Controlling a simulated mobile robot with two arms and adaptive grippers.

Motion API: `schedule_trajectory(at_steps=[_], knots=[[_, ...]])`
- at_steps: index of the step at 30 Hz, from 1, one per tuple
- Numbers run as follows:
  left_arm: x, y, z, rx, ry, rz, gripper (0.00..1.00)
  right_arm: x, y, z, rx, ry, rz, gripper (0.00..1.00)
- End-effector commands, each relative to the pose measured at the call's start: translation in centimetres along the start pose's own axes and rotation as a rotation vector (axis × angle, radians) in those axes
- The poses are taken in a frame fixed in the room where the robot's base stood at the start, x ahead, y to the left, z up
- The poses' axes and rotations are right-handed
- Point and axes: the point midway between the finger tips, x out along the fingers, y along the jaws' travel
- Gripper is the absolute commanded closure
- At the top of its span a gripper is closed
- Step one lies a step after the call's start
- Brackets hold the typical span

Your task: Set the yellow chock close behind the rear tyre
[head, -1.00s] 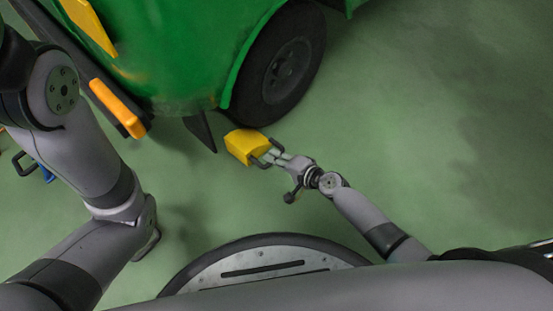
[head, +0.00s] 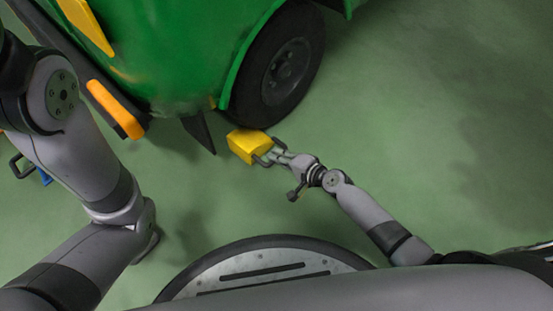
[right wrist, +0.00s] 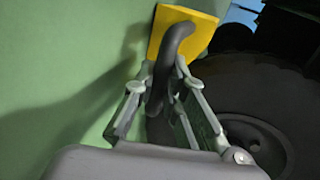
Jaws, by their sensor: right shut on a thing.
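The yellow chock (head: 247,145) is on or just above the green floor, right by the lower edge of the rear tyre (head: 279,70) of the green rickshaw. I cannot tell whether chock and tyre touch. My right gripper (head: 272,156) is shut on the chock's dark handle. In the right wrist view the fingers (right wrist: 160,100) close around the dark handle, with the yellow chock (right wrist: 187,28) beyond and the dark tyre (right wrist: 270,90) at the right.
The green rickshaw body (head: 195,50) fills the top left, with a dark flap (head: 199,131) hanging left of the chock. An orange bar (head: 115,108) sits along its rear edge. The floor to the right is clear.

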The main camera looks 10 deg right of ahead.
Motion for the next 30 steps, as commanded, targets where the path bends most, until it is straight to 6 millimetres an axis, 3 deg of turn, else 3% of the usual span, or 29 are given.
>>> schedule_trajectory(at_steps=[26,27,30], knots=[[-1.2,0.2,-0.4,0.0,0.0,0.0,0.6,0.0,0.2,-2.3,0.001,0.003,-0.001,1.0],[-1.2,0.2,-0.4,0.0,0.0,0.0,0.6,0.0,0.1,-2.3,0.001,0.002,-0.001,0.87],[-1.1,0.2,-0.4,0.0,0.0,0.0,0.6,0.0,0.1,-2.3,0.001,0.002,-0.001,0.81]])
